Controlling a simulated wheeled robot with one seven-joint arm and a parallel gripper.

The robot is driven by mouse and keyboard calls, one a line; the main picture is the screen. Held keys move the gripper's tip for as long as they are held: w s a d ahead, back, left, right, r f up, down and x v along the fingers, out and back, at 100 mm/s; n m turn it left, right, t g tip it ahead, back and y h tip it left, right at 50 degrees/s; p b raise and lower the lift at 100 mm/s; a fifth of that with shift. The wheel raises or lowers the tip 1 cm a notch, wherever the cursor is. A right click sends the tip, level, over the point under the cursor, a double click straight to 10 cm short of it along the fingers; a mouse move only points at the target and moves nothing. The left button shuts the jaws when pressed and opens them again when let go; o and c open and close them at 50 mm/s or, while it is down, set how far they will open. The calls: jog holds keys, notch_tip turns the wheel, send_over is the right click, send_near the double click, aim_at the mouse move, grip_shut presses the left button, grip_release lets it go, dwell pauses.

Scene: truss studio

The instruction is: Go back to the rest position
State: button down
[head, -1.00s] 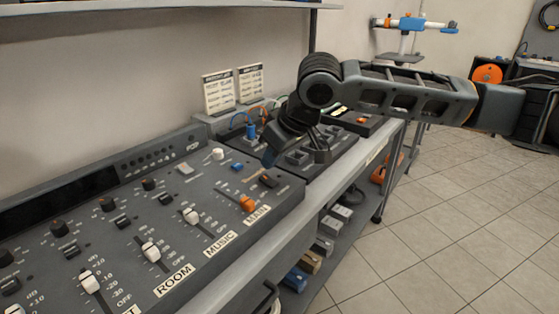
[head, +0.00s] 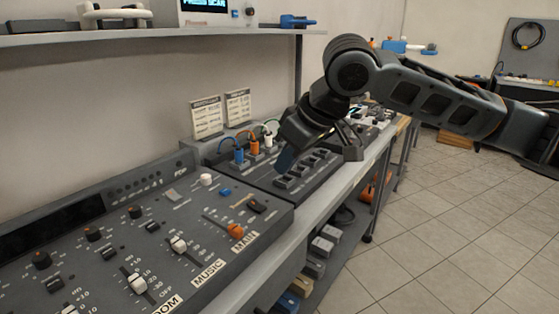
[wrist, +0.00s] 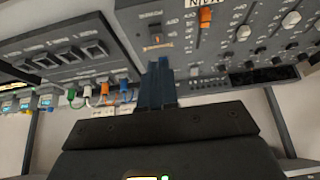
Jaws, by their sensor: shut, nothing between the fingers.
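My gripper (head: 284,160) is shut and empty. In the wrist view the closed blue fingers (wrist: 158,84) point up the picture, between the patch box (wrist: 70,68) and the mixing desk (wrist: 225,40). The mixing desk (head: 130,240) fills the lower left of the head view, with white faders and one orange fader (head: 236,231) marked MAIN. The fingers look apart from both units.
A shelf (head: 150,38) with devices runs above the desk. Two printed cards (head: 222,114) stand against the wall. Several small boxes (head: 322,245) lie on a lower shelf under the bench. The tiled floor (head: 450,230) at the right is clear.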

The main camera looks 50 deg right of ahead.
jog(key=shift+w+a, duration=0.1)
jog(key=w+a+r+m+t+y+p, duration=0.1)
jog(key=w+a+r+t+y, duration=0.25)
jog(key=a, duration=0.45)
jog(key=w+a+r+m+t+y, duration=0.1)
jog(key=w+a+r+t+y, duration=0.1)
jog(key=a+r+t, duration=0.4)
jog(key=w+a+r+m+t+y+p, duration=0.1)
jog(key=w+a+r+t+y, duration=0.15)
jog(key=a, duration=0.65)
jog(key=s+a+f+m+h+p, duration=0.1)
jog(key=s+f+m+h, duration=0.65)
jog(key=s+f, duration=1.1)
jog(key=s+d+f+n+g, duration=0.1)
jog(key=s+n, duration=0.4)
jog(key=s, duration=0.5)
jog(key=s+d+f+n+g+p, duration=0.1)
jog(key=s+d+f+n+g, duration=0.1)
jog(key=s, duration=0.8)
notch_tip(320, 180, down, 2)
jog(key=d+n, duration=0.1)
jog(key=n, duration=0.2)
jog(key=shift+s+h, duration=0.35)
jog(key=shift+d, duration=0.1)
